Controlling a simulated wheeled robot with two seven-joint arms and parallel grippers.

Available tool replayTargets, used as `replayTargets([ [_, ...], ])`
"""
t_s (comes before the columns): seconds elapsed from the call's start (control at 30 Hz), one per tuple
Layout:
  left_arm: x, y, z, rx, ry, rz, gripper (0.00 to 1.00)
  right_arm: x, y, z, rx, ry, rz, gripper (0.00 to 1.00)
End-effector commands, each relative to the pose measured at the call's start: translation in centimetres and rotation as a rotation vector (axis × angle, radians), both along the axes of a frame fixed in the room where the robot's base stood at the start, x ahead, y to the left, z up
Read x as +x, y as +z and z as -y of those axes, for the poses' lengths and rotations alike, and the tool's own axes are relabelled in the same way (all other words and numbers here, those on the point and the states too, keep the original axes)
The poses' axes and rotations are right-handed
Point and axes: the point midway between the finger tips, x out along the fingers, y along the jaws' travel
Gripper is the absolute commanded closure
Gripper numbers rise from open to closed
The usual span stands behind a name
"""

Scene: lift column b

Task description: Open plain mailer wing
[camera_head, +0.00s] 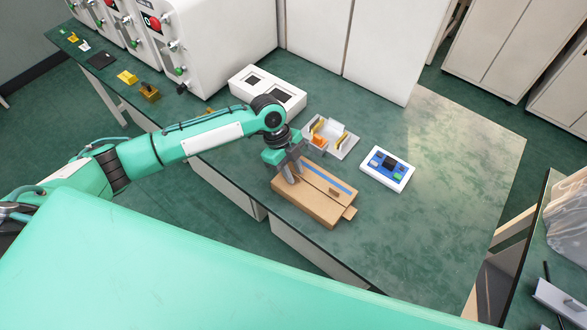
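A tan cardboard mailer (313,203) lies flat on the green bench top. The part left of the stripe is plain. My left gripper (292,174) points down over the mailer's upper left end, at or just above its surface. It hides that corner. Whether its fingers touch the cardboard or are parted cannot be made out. My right gripper is not in view.
A white tray with small orange and yellow items (345,147) stands just behind the mailer. A white panel with a blue face (387,169) lies to its right. A white box with dark windows (268,90) stands behind my arm. The bench's right part is clear.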

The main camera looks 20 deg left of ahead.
Motion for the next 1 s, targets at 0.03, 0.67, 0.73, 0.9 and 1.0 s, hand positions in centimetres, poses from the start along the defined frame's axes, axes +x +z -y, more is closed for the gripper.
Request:
replayTargets([
  [0.03, -0.05, -0.23, 0.09, 0.0, 0.0, -0.001, 0.75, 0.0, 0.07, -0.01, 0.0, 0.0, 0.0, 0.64],
  [0.67, -0.08, -0.44, 0.17, 0.0, 0.0, -0.001, 1.0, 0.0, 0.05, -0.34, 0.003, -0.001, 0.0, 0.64],
  [0.73, -0.08, -0.44, 0.17, 0.0, 0.0, -0.001, 1.0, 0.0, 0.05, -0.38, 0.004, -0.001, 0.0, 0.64],
  [0.9, -0.08, -0.43, 0.17, 0.0, 0.0, -0.001, 1.0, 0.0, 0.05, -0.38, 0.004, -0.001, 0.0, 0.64],
  [1.0, -0.08, -0.43, 0.17, 0.0, 0.0, 0.0, 1.0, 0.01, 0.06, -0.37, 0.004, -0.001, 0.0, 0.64],
])
